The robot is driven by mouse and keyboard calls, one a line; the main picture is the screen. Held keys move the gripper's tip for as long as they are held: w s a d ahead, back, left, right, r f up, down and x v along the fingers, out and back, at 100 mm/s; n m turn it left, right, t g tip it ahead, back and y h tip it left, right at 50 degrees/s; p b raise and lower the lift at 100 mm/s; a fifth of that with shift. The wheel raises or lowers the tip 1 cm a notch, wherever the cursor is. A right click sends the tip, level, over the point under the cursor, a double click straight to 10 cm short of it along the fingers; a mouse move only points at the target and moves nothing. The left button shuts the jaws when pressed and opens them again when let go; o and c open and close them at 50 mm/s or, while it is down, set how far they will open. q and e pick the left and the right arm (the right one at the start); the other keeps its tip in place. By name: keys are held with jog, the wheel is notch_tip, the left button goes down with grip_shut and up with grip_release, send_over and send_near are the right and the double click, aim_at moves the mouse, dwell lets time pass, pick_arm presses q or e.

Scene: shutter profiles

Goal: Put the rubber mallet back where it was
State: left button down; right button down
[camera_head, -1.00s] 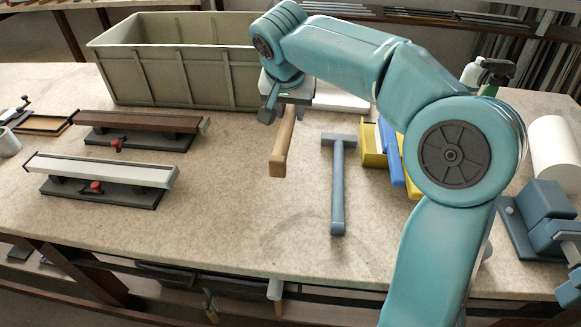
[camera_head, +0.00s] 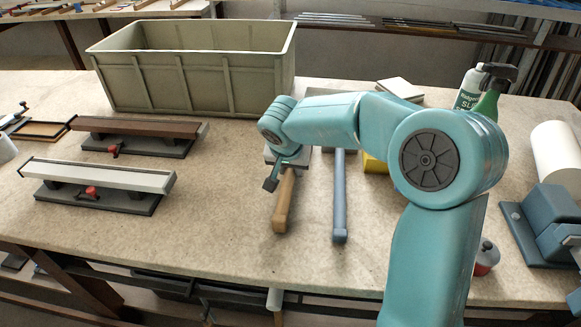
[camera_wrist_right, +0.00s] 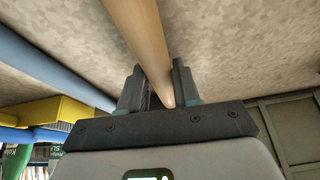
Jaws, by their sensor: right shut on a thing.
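My right gripper (camera_head: 284,172) is shut on a light wooden handle (camera_head: 283,205), which I take to be the rubber mallet's; no mallet head shows, as the gripper and arm hide the far end. In the right wrist view the handle (camera_wrist_right: 139,35) runs between the two fingers (camera_wrist_right: 158,88). In the head view its near end points to the table's front edge. I cannot tell whether it touches the table. A blue-grey T-shaped tool (camera_head: 340,205) lies just right of it, apart, its far end covered by my arm. My left gripper is not in view.
A large olive bin (camera_head: 190,85) stands at the back left. Two shutter profiles, brown (camera_head: 140,127) and white (camera_head: 100,176), rest on dark stands at left. A yellow object (camera_head: 374,164) and a spray bottle (camera_head: 487,95) are right. Table between profiles and handle is clear.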

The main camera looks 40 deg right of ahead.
aim_at(287, 182)
jog(key=c, duration=0.8)
grip_release()
jog(key=v, duration=1.2)
jog(key=shift+p, duration=0.35)
